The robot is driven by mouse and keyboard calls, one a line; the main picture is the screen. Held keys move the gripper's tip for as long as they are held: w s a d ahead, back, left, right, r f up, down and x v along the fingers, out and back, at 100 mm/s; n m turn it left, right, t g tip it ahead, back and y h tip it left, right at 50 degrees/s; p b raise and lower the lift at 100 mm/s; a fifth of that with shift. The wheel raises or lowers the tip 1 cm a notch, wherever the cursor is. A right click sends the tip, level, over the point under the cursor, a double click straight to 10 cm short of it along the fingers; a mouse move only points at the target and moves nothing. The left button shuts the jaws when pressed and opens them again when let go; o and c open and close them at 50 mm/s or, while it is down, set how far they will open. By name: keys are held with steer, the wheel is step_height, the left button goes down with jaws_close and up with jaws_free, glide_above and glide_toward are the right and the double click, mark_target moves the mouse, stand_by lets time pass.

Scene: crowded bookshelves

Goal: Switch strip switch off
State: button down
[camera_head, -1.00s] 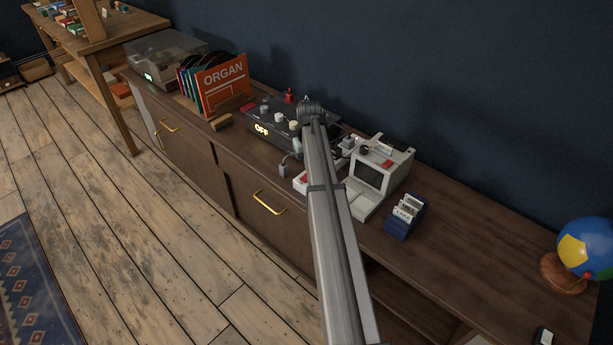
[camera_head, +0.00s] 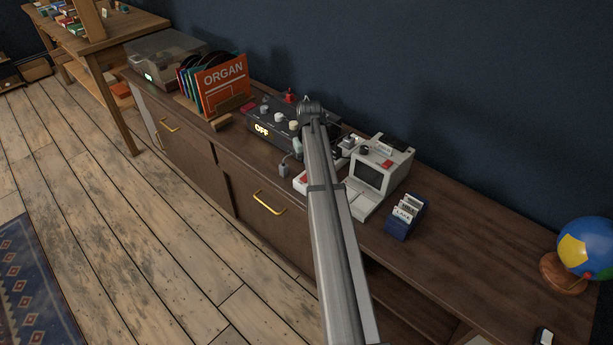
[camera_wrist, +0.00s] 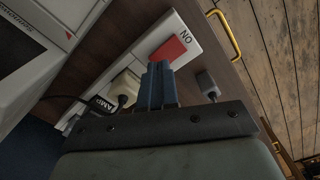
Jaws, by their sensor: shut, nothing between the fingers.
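The white power strip (camera_wrist: 201,34) lies on the cabinet top, with a red rocker switch (camera_wrist: 174,48) at its near end. The letters ON, upside down in the wrist view, are printed beside the switch. In the head view the strip (camera_head: 299,185) is partly hidden behind my arm. My gripper (camera_wrist: 160,66) is shut and empty. In the wrist view its blue-grey fingertips overlap the lower edge of the red switch. I cannot tell whether they touch it. My gripper is hidden behind my arm in the head view.
A plug tagged AMP (camera_wrist: 104,103) sits in the strip; a grey plug (camera_wrist: 208,84) is beside it. A beige computer (camera_head: 371,178), blue card box (camera_head: 404,219) and dark amplifier (camera_head: 262,128) reading OFF stand nearby. A yellow drawer handle (camera_head: 268,202) is below.

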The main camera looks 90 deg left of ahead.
steer(key=shift+f, duration=0.95)
stand_by(1.3)
steer(key=shift+r, duration=3.5)
